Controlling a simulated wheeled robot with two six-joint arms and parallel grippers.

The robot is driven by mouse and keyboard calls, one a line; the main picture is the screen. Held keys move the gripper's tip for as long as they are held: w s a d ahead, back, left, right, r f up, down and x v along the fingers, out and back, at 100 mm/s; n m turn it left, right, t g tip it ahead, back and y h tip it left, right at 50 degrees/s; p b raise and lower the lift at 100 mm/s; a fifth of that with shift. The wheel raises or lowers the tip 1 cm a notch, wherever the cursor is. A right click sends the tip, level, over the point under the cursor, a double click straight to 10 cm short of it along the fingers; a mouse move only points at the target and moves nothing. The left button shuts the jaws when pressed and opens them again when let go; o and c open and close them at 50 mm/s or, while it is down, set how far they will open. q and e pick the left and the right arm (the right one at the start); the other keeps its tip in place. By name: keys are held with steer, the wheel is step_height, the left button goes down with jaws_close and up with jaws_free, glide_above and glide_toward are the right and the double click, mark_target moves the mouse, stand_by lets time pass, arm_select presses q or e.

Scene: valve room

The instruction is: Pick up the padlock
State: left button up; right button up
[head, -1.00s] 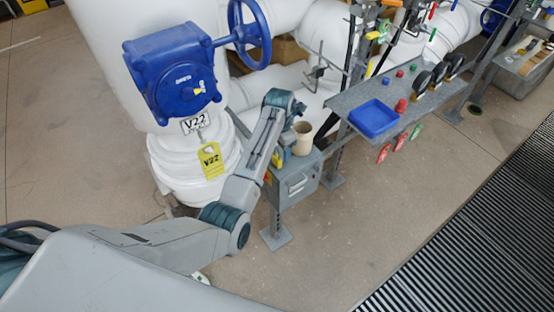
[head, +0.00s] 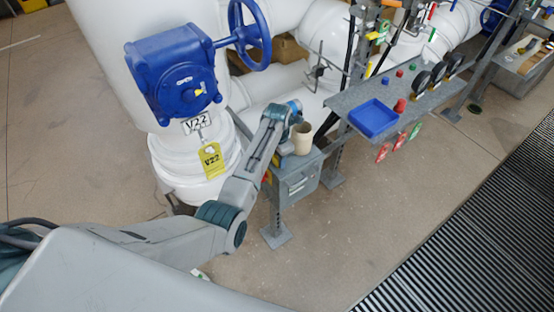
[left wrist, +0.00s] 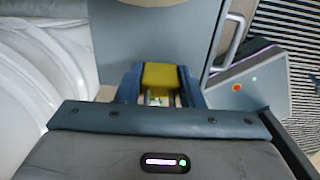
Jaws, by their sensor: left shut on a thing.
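The padlock (left wrist: 160,76) shows in the left wrist view as a yellow block with a small pale metallic part below it. My left gripper (left wrist: 160,88) is shut on it, with one blue finger on each side. In the head view my left arm reaches to the grey box on a post, and its wrist hides most of the gripper and the padlock. I cannot tell from these views whether the padlock touches the box. My right gripper is not in view.
A beige cup (head: 302,139) stands on the grey box (head: 298,182), close to my left wrist. A grey shelf with a blue tray (head: 373,118) is to the right. Floor in front is clear.

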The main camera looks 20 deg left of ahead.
arm_select(q)
step_height(320, 180, up, 10)
steer(key=shift+r+b, duration=0.1)
steer(key=shift+b, duration=0.4)
stand_by(0.8)
step_height(320, 180, down, 5)
steer(key=shift+f+p, duration=0.2)
steer(key=shift+p, duration=0.15)
step_height(320, 180, down, 4)
steer(key=shift+p, duration=0.8)
steer(key=shift+f, duration=0.2)
